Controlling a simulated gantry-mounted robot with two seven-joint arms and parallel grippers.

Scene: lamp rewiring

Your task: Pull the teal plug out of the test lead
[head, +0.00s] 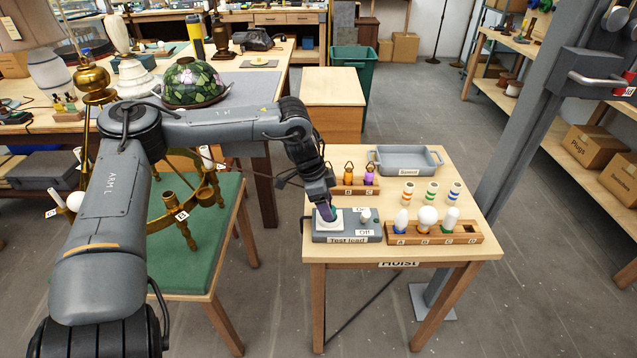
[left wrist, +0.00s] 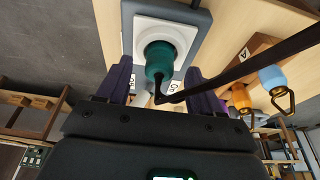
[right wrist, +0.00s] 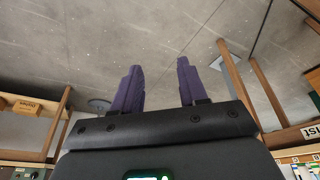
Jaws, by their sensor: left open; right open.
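The teal plug (left wrist: 160,60) sits in the round white socket (left wrist: 148,28) on a grey box (head: 347,229), whose label seems to read "Test load". A dark cord runs from the plug to the right in the left wrist view. My left gripper (left wrist: 160,88) is open; its purple fingers stand either side of the plug's cord end, with visible gaps. In the head view the left gripper (head: 325,207) is over the socket and mostly hides the plug. My right gripper (right wrist: 158,85) is open and empty, with floor beyond it; it is not in the head view.
A switch (head: 366,215) marked On and Off is on the same box. A wooden holder with orange and purple plugs (head: 350,174) stands just behind. A bulb rack (head: 433,233) is to the right, with striped pieces (head: 431,193) and a grey tray (head: 405,160) behind.

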